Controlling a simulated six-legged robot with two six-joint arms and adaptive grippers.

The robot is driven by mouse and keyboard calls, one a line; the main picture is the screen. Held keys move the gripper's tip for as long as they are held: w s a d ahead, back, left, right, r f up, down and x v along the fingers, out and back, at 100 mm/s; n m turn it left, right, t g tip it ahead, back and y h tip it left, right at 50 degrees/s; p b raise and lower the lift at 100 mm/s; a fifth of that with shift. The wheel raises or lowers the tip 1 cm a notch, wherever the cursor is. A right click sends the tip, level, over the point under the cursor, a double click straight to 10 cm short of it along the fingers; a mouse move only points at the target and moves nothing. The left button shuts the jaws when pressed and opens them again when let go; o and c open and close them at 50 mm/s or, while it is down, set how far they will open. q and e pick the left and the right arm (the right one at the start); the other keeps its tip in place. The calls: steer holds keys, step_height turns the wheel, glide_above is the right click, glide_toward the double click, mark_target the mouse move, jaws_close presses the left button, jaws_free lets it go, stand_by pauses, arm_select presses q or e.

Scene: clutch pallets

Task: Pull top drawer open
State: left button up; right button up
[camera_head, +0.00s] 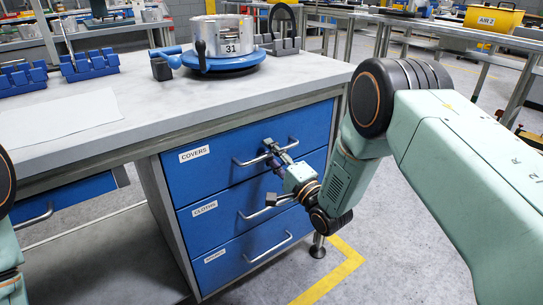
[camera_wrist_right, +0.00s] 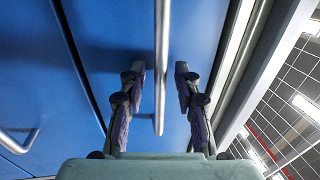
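The top drawer (camera_head: 215,168) is blue, labelled "COVERS", and looks shut, its front in line with the drawers below. Its silver bar handle (camera_head: 249,160) runs across the front. My right gripper (camera_head: 272,148) is at the right part of this handle. In the right wrist view the handle (camera_wrist_right: 162,60) lies between the two fingers of the right gripper (camera_wrist_right: 160,76); the fingers are apart, with gaps on both sides of the bar. Only part of my left arm shows at the left edge of the head view; its gripper is out of sight.
Two more blue drawers, a middle one (camera_head: 215,212) and a bottom one (camera_head: 222,262), sit below with similar handles. The grey worktop (camera_head: 150,95) above carries a metal housing (camera_head: 222,38) marked 31 and blue racks (camera_head: 90,65). The floor in front is clear.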

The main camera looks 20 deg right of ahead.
steer(key=shift+c, duration=0.3)
jaws_close()
stand_by(0.6)
